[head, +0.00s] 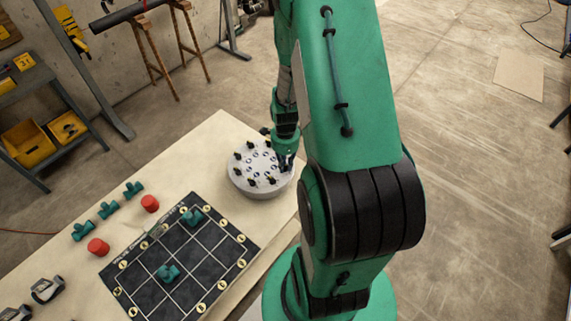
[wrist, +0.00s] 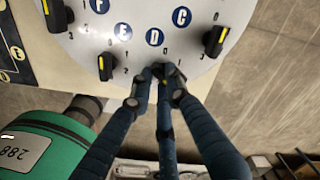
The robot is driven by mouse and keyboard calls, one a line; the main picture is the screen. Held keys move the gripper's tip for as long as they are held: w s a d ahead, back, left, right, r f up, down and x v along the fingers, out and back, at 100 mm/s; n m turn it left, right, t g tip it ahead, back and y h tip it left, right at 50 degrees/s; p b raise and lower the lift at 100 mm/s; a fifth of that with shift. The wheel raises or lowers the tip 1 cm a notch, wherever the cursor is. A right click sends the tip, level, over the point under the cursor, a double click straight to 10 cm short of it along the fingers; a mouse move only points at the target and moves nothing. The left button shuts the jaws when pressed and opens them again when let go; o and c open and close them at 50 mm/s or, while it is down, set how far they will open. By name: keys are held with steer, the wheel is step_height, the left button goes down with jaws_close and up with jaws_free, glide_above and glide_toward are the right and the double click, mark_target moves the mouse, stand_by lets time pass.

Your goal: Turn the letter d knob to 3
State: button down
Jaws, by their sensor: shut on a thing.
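A round grey dial plate (head: 262,192) with a ring of black knobs stands on the table's far right end. In the wrist view the plate (wrist: 145,12) shows blue letters, with the letter D (wrist: 154,38) near the middle. The letter d knob (wrist: 169,69) sits just outward of that letter, at the plate's edge. My gripper (head: 285,163) is at this knob; in the wrist view its dark fingers (wrist: 163,73) are closed around it. The fingers cover most of the knob, so I cannot read its pointer.
Neighbouring knobs with yellow marks stand close on both sides, by E (wrist: 105,66) and C (wrist: 215,39). A black grid board (head: 205,262), red cylinders (head: 149,203) and green pipe pieces (head: 108,210) lie on the table. A green cylinder (wrist: 45,150) is low left in the wrist view.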

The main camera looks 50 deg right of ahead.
steer(key=m, duration=0.4)
steer(key=shift+w+m, duration=0.1)
steer(key=shift+m, duration=0.2)
steer(key=m+p, duration=0.1)
steer(key=m, duration=0.3)
steer(key=shift+w+m, duration=0.1)
steer(key=shift+m, duration=0.3)
steer(key=c, duration=1.7)
jaws_free()
steer(key=shift+o, duration=0.2)
step_height(320, 180, up, 12)
